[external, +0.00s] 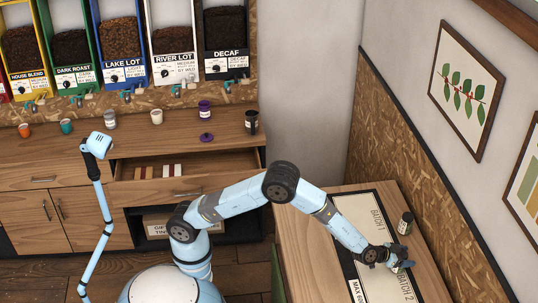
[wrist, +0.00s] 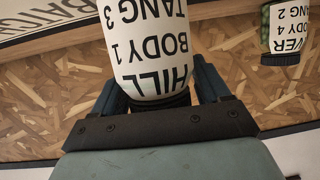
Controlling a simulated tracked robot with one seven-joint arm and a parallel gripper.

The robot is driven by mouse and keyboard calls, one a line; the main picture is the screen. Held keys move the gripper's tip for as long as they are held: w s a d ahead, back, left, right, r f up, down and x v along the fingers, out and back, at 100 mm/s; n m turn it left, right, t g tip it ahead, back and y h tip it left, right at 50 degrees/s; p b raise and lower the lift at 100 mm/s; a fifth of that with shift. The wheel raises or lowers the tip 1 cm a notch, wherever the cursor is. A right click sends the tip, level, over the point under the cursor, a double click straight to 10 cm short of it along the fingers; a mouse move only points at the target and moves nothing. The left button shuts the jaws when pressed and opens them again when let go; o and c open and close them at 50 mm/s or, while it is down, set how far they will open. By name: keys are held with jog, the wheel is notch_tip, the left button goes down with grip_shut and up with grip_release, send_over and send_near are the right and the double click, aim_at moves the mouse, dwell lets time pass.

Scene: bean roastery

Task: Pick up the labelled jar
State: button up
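A jar with a white label reading HILL, BODY 1, TANG 3 (wrist: 150,45) fills the upper middle of the wrist view, upside down in the picture. My gripper's (wrist: 165,92) two dark blue fingers flank it, one at each side. Whether they press on it is unclear. In the external view my gripper (external: 401,261) is low over the wooden table at the right, its fingers apart; I cannot make out the HILL jar there. A second jar, its label partly reading VER, BODY 4, TANG 2 (wrist: 288,28), stands at the wrist view's upper right, apart from my gripper.
In the external view a dark-lidded jar (external: 405,223) stands just behind my gripper. A mat marked BATCH 1 and BATCH 2 (external: 362,215) lies on the table (external: 305,225). A chipboard wall panel (external: 410,150) closes the right side. A counter with an open drawer (external: 185,185) is at left.

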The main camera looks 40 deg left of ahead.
jog(key=c, duration=1)
jog(key=shift+r, duration=0.1)
